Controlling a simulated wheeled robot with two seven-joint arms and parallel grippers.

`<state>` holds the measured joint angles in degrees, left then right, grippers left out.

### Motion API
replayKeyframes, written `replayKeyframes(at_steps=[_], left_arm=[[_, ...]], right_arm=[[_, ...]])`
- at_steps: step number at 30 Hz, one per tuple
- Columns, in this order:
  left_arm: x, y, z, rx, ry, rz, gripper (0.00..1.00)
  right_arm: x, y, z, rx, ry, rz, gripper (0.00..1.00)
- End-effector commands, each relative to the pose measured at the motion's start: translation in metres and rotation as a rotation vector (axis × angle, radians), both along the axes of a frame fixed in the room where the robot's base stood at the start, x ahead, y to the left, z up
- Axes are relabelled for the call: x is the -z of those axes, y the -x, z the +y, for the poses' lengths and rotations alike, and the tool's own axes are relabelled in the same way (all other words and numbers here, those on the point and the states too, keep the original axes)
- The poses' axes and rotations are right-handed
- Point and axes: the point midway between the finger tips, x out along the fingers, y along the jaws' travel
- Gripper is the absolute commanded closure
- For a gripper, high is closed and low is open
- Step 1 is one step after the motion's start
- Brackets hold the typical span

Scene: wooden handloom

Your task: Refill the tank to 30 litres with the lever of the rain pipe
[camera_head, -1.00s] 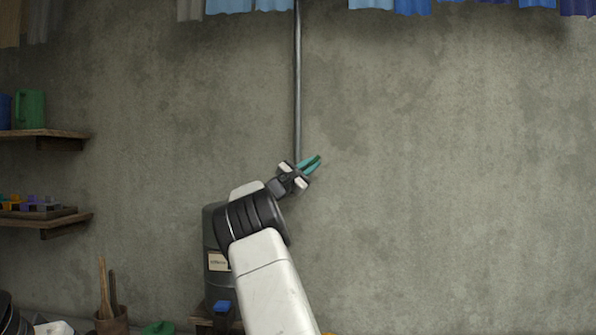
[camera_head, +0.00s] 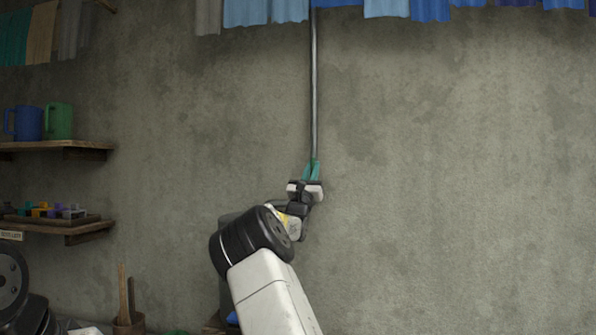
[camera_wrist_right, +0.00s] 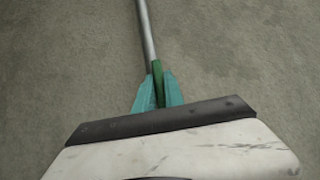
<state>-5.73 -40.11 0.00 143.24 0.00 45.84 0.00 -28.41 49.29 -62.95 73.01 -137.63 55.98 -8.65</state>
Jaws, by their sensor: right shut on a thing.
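The grey rain pipe (camera_head: 314,90) hangs straight down the wall in the head view. My right gripper (camera_head: 312,171) is at its lower end, with teal fingers pointing up. In the right wrist view the fingers (camera_wrist_right: 158,92) are shut on a narrow green piece (camera_wrist_right: 158,82), which looks like the lever, beside the pipe's end (camera_wrist_right: 146,35). The dark grey tank (camera_head: 229,217) stands below, mostly hidden behind my right arm. Its label and water level cannot be read. My left gripper is out of view.
Two wooden shelves (camera_head: 85,145) at the left hold blue and green jugs (camera_head: 59,121) and small coloured pieces. Cloths (camera_head: 445,8) hang along the top. A pot with sticks (camera_head: 128,322) stands low at the left. The wall at the right is bare.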

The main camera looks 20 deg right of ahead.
Motion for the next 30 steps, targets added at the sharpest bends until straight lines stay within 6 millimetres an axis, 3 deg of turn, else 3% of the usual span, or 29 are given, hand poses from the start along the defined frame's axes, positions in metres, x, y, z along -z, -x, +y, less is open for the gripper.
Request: replayKeyframes(at_steps=[17, 18, 21, 30], left_arm=[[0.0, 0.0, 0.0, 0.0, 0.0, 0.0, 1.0], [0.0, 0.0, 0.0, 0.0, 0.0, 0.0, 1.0], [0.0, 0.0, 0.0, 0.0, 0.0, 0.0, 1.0], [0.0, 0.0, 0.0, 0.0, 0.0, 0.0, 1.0]], right_arm=[[0.0002, -0.0016, 0.0033, 0.0, 0.031, 0.014, 1.0], [0.0002, -0.0016, 0.0033, 0.0, 0.031, 0.014, 0.81], [0.0002, -0.0015, 0.0031, 0.0, 0.031, 0.014, 0.65], [0.0006, -0.0008, 0.0029, 0.0, 0.028, 0.014, 0.65]])
